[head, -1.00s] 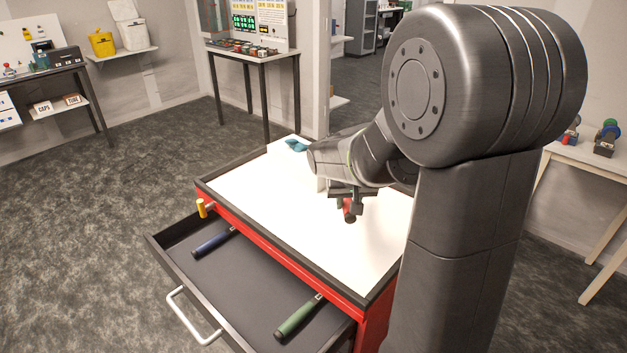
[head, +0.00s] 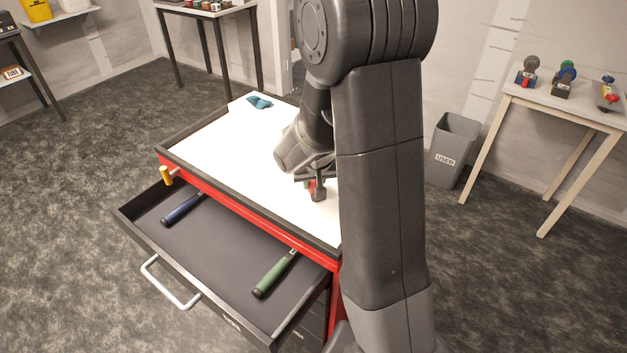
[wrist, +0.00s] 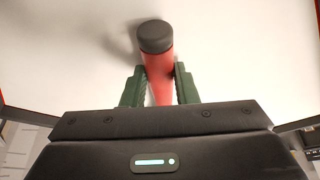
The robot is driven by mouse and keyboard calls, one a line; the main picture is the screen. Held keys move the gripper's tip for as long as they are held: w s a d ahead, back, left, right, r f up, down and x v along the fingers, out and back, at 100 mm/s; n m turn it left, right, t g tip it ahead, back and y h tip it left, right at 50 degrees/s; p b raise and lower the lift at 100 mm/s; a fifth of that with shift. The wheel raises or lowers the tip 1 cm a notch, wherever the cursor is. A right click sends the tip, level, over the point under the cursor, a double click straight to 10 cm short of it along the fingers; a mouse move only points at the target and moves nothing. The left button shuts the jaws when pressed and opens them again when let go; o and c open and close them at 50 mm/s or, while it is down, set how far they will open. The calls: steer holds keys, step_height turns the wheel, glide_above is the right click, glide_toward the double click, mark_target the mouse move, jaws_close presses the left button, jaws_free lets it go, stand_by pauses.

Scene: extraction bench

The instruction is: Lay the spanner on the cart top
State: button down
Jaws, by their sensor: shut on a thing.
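My gripper (head: 316,184) is shut on a red-handled tool, the spanner (wrist: 158,68), over the right part of the white cart top (head: 225,145). In the wrist view the red handle with its round black end stands out between the two dark green fingers. The handle's black end also shows below the fingers in the head view (head: 319,195). The tool's head is hidden. The handle casts a soft shadow on the white top; I cannot tell whether it touches.
A teal cloth-like item (head: 259,101) lies at the cart's far corner. The cart's drawer (head: 215,240) is open, with a blue-handled tool (head: 182,209) and a green-handled tool (head: 274,274) inside. A yellow-handled item (head: 166,175) sits at the cart's left edge. Bare white top lies left of my gripper.

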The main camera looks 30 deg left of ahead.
steer(key=c, duration=1.1)
jaws_free()
steer(key=shift+f, duration=0.1)
steer(key=shift+c, duration=0.2)
steer(key=shift+s+r, duration=0.1)
steer(key=shift+r, duration=0.5)
steer(key=v, duration=1.1)
steer(key=shift+d, duration=0.2)
